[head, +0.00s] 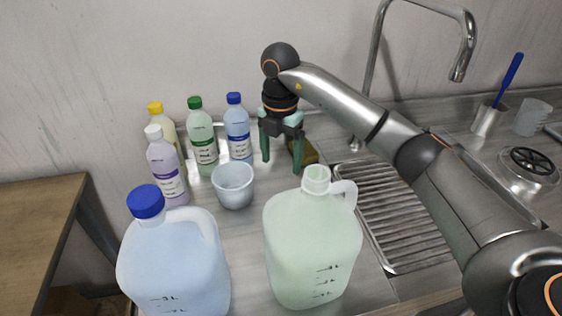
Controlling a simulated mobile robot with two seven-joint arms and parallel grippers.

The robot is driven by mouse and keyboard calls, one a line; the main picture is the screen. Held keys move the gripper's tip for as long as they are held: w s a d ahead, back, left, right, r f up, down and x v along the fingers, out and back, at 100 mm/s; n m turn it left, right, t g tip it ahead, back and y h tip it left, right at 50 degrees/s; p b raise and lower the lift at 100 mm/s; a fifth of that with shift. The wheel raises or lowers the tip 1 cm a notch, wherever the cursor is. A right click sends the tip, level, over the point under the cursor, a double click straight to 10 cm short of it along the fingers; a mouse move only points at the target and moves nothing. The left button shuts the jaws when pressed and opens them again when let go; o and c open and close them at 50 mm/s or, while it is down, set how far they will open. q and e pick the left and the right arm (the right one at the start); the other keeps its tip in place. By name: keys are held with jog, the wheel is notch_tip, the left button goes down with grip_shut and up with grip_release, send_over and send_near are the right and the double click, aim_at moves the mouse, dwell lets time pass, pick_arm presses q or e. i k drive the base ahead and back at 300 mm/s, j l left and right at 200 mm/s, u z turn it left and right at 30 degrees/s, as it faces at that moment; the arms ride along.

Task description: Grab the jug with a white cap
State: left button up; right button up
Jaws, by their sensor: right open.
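A large pale green jug (312,245) stands at the front middle of the counter, its handle on the right. Its top (316,178) is whitish; I cannot tell whether this is a cap or an open neck. A pale blue jug (172,262) with a blue cap stands to its left. My right gripper (282,165) points down behind the green jug, open and empty, its two green fingers apart. It is not touching the jug as far as I can see. My left gripper is out of view.
Several small bottles stand behind, including a lavender one (166,166) with a white cap and a blue-capped one (238,130). A light blue cup (234,185) stands between bottles and jugs. A yellowish sponge-like block (304,151) lies by the gripper. A ridged sink drainer (400,225) is at right.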

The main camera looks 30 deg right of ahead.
aim_at(314, 237)
jog(key=k+l, duration=1.15)
jog(key=k, duration=0.15)
